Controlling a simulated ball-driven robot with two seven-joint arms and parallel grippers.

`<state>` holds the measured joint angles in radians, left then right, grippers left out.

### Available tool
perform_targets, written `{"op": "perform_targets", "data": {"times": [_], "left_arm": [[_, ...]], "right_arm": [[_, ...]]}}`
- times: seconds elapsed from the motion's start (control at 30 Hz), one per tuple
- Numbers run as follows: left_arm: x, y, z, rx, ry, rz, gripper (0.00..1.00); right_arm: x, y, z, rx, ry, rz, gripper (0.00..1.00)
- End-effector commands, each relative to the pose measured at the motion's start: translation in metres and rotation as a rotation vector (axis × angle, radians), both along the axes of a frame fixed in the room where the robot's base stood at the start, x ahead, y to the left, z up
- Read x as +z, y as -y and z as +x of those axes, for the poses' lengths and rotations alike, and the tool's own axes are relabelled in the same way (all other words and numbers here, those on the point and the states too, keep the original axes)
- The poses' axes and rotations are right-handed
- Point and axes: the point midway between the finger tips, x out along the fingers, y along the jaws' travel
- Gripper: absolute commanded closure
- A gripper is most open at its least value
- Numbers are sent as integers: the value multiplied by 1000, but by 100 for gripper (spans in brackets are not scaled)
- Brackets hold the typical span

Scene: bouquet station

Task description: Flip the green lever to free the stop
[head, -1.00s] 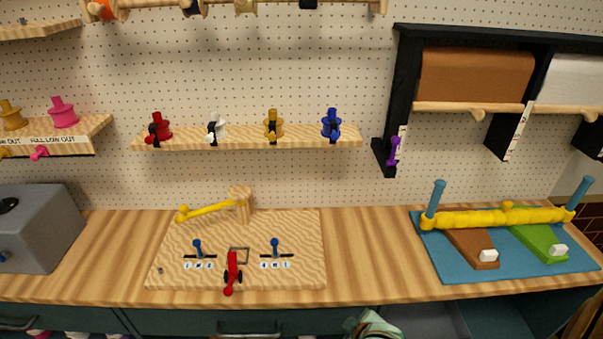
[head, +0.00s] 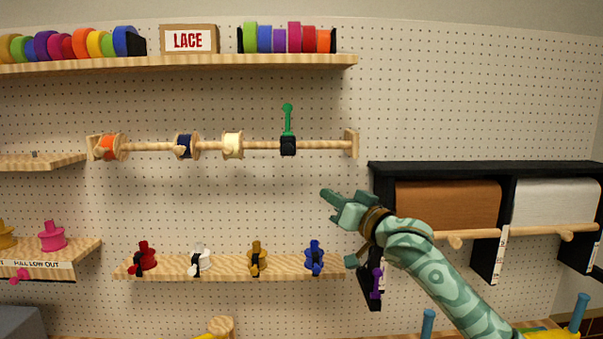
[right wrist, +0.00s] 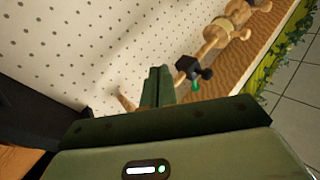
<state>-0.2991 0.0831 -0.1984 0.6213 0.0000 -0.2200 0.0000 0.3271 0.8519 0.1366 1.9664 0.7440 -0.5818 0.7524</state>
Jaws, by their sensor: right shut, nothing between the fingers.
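The green lever (head: 287,120) stands upright from a black block, the stop (head: 288,146), on the wooden rod (head: 262,146) in the head view. My right gripper (head: 328,196) is shut and empty, below and to the right of the stop, apart from it. In the right wrist view the shut fingers (right wrist: 158,86) point toward the rod. The black stop (right wrist: 188,68) and a bit of the green lever (right wrist: 195,86) show just right of the fingertips. My left gripper is not in view.
Orange (head: 109,147), navy (head: 186,146) and cream (head: 232,145) spools sit on the rod left of the stop. A shelf with lace rolls (head: 200,63) runs above. A black paper-roll rack (head: 480,168) stands right, behind my right arm. Below is a shelf of colored spools (head: 220,268).

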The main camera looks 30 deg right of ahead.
Motion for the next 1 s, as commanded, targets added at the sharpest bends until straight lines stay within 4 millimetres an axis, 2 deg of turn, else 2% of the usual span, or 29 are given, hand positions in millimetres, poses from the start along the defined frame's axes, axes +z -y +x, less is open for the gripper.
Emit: {"op": "perform_targets", "data": {"times": [0.03, 0.1, 0.2, 0.23, 0.33, 0.47, 0.87, 1.0], "left_arm": [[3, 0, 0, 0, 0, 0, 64], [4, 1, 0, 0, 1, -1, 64], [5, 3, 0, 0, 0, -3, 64], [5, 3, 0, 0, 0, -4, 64], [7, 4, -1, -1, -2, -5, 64], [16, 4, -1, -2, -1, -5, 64], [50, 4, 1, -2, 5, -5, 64], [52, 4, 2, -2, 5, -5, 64]], "right_arm": [[47, 5, -9, 26, 77, 41, 100], [93, 8, -22, 69, 159, 103, 100], [132, 11, -36, 111, 227, 156, 100], [138, 11, -38, 119, 238, 165, 100], [150, 11, -39, 130, 254, 180, 100], [158, 9, -25, 129, 255, 182, 100], [195, -3, 50, 128, 253, 179, 100], [184, -13, 68, 128, 249, 177, 100]]}}
